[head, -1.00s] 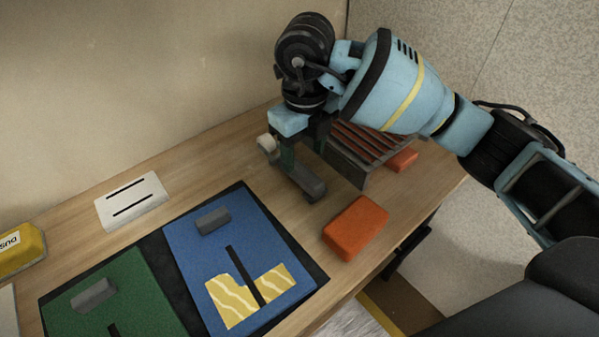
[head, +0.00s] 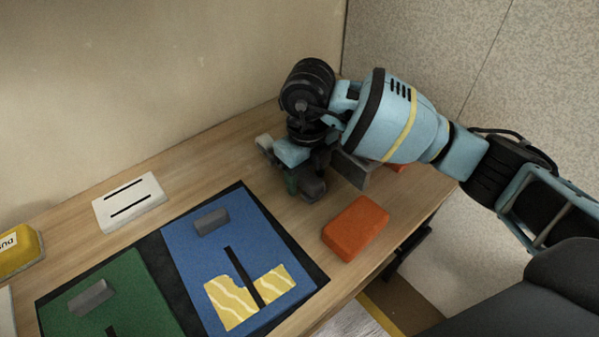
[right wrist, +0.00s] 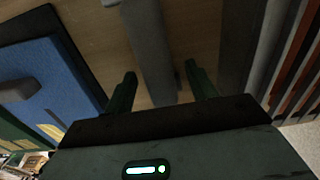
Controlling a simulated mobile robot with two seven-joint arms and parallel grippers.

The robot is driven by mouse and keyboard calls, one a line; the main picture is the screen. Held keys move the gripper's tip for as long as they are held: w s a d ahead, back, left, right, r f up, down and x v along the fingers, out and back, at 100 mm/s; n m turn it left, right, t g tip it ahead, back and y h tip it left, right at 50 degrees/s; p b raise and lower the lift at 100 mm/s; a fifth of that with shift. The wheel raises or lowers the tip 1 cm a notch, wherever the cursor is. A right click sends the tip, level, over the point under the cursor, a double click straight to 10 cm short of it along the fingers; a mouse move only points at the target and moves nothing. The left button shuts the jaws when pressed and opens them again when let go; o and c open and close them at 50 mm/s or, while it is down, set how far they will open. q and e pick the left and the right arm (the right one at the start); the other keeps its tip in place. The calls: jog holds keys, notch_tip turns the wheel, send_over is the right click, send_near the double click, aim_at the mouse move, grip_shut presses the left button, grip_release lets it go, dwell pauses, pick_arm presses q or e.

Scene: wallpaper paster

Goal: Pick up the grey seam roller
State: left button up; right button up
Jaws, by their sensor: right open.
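The grey seam roller (head: 313,189) lies on the wooden table under my right gripper (head: 299,178). Its grey handle end and a pale wheel-like end (head: 264,143) show on either side of the hand, and the middle is hidden. In the right wrist view its long grey handle (right wrist: 150,50) runs between the two green fingertips of my open right gripper (right wrist: 160,74), with a gap on each side. I cannot tell whether the fingertips are level with it. My left gripper is not in view.
An orange block (head: 356,228) sits at the front right. A slatted rack (head: 353,169) stands close beside the hand, mostly hidden by my arm. A blue panel (head: 222,262), a green panel (head: 130,285), a white slotted plate (head: 129,202) and a yellow item (head: 20,253) lie left.

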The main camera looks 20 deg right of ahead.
jog(key=shift+f, duration=0.25)
dwell(0.5)
jog(key=c, duration=1.1)
